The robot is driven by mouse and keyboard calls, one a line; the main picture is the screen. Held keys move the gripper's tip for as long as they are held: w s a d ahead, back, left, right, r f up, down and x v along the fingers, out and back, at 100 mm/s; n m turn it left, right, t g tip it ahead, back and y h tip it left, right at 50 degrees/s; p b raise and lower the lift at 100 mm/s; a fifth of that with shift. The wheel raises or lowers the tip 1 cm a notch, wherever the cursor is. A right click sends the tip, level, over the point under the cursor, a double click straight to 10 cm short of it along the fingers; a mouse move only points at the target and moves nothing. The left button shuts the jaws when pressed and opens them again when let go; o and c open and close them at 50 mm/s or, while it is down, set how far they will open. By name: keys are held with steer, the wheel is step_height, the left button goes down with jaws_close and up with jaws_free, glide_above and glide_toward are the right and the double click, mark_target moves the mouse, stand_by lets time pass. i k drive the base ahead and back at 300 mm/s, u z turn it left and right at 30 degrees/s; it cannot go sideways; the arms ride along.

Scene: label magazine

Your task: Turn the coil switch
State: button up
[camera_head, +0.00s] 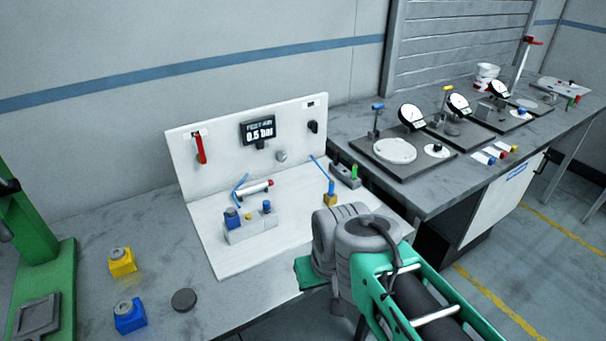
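A white test station with an upright panel (222,130) and a white base plate stands on the grey bench. A small black knob (313,127) sits at the panel's upper right, under a small label; it may be the coil switch, but its lettering is too small to read. A red lever (201,149) hangs at the panel's upper left. My green and grey arm comes in from the lower right, in front of the station. My gripper is not visible.
A white block with blue fittings (250,232) and a silver cylinder (254,190) stand on the base plate. Yellow (122,262) and blue (130,317) blocks and a dark disc (184,300) lie at the left front. Dial gauges (411,116) stand on the right bench.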

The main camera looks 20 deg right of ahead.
mark_target(312, 125)
steer(key=k, duration=0.5)
steer(key=z, duration=1.1)
steer(key=i, duration=0.75)
steer(key=u, duration=2.15)
